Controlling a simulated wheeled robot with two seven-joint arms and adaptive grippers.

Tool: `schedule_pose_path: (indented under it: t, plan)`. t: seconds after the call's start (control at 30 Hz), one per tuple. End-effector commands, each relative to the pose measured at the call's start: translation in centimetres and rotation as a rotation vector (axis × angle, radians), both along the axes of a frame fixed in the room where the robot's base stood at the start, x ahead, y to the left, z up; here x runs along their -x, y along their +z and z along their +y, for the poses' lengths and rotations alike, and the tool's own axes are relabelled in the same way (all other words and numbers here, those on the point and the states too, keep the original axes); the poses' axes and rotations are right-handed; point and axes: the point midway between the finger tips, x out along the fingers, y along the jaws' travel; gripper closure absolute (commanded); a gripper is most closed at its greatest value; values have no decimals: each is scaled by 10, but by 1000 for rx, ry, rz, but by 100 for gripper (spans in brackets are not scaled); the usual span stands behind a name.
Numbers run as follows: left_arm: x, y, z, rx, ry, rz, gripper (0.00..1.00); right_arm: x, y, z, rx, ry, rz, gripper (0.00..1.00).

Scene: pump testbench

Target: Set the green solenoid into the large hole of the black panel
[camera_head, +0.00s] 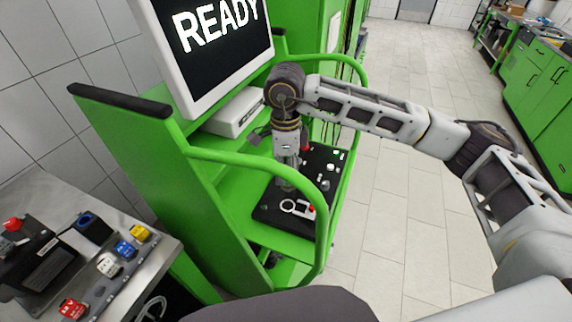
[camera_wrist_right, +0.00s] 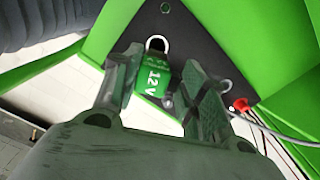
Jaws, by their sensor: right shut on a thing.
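The green solenoid (camera_wrist_right: 153,80), marked "12V", sits between the fingers of my right gripper (camera_wrist_right: 160,68) in the right wrist view; the gripper is shut on it. The black panel (camera_head: 265,215) lies on the green cart, and it also fills the top of the wrist view (camera_wrist_right: 190,38). A white-rimmed ring (camera_wrist_right: 157,43) on the panel shows just beyond the solenoid; I cannot tell whether the solenoid touches the panel. In the head view my right gripper (camera_head: 286,180) points down over the panel and hides the solenoid. My left gripper is not in view.
The cart's green rail (camera_head: 262,166) curves in front of the panel. A screen reading "READY" (camera_head: 215,35) stands behind. At left, a metal bench holds red (camera_head: 72,308), white (camera_head: 109,265), blue (camera_head: 125,249) and yellow (camera_head: 139,233) parts. A red connector (camera_wrist_right: 241,104) with a cable lies beside the gripper.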

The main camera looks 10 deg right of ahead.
Motion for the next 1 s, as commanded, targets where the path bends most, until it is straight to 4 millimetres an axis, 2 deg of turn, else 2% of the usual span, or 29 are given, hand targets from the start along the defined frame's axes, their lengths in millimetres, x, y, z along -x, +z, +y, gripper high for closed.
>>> schedule_pose_path:
  t: [1.0]
  plan:
    - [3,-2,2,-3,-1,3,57,3,-4,0,0,43,0,75]
